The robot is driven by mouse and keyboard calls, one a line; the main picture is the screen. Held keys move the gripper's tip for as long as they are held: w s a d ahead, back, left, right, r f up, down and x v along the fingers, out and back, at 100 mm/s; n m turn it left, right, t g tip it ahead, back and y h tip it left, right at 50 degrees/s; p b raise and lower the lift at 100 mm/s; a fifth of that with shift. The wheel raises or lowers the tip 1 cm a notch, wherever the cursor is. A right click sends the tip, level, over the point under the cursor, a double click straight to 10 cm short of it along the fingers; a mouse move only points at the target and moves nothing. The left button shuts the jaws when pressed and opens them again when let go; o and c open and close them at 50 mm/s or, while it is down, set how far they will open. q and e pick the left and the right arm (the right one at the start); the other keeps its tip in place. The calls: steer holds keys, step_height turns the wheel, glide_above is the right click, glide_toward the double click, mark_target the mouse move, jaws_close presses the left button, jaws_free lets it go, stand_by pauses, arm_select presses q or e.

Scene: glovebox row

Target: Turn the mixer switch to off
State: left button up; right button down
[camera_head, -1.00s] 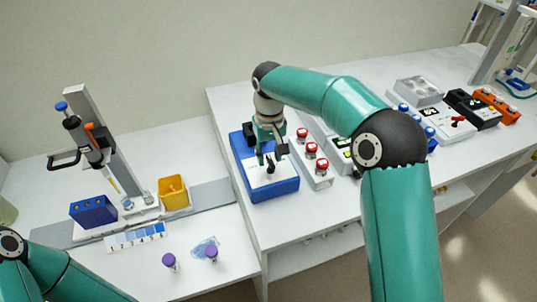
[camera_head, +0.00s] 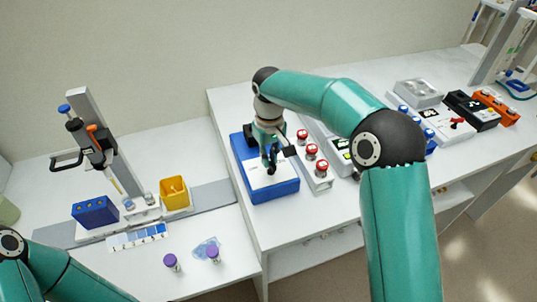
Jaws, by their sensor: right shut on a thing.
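The mixer is a blue box (camera_head: 277,192) with a white top plate, standing near the left end of the higher white bench. Its dark switch knob (camera_head: 271,170) is on the white plate and is mostly covered by my right gripper. My right gripper (camera_head: 271,163) points down over the mixer and is shut on the knob. My left arm shows only in the lower left corner; its gripper is out of the frame.
Red-capped vials in a white rack (camera_head: 318,176) stand close to the right of the mixer. Devices line the bench farther right. The lower bench holds a press stand (camera_head: 97,140), a yellow bin (camera_head: 174,194), a blue rack (camera_head: 95,212) and purple-capped vials (camera_head: 171,263).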

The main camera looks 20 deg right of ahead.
steer(key=n, duration=0.3)
steer(key=shift+a+n+p, duration=0.1)
steer(key=shift+n+p, duration=0.2)
steer(key=shift+p, duration=0.05)
steer(key=c, duration=1.2)
jaws_free()
steer(key=shift+r, duration=0.1)
step_height(320, 180, up, 12)
steer(key=shift+f, duration=0.2)
